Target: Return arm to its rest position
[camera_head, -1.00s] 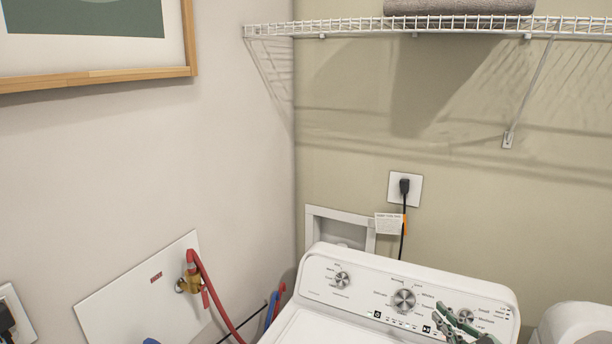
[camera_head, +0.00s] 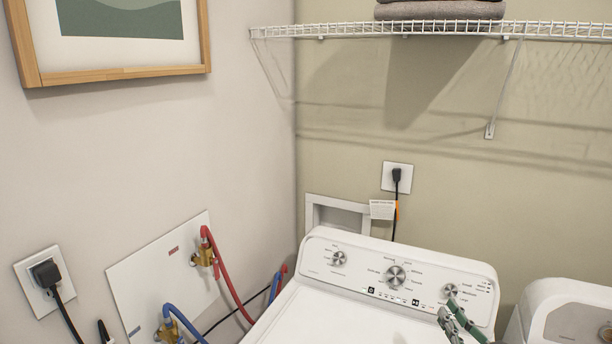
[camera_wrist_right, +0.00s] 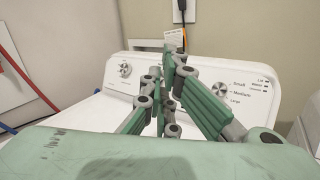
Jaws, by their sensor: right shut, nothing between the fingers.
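My right gripper (camera_head: 448,308) shows at the lower right of the head view, in front of the washer's control panel. Its green and grey fingers also show in the right wrist view (camera_wrist_right: 170,75), shut with nothing between them. The rest of my right arm is out of the head view. The white washer (camera_head: 330,312) stands behind and below the gripper, its panel with several knobs facing me. I cannot tell how far the fingertips are from the panel. My left gripper is not in view.
A wire shelf (camera_head: 350,31) with folded grey towels (camera_head: 440,11) hangs on the back wall. Red (camera_head: 228,280) and blue (camera_head: 185,320) hoses run from the left wall. Another white appliance (camera_head: 540,300) stands at the right. A framed picture (camera_head: 120,73) hangs at the left.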

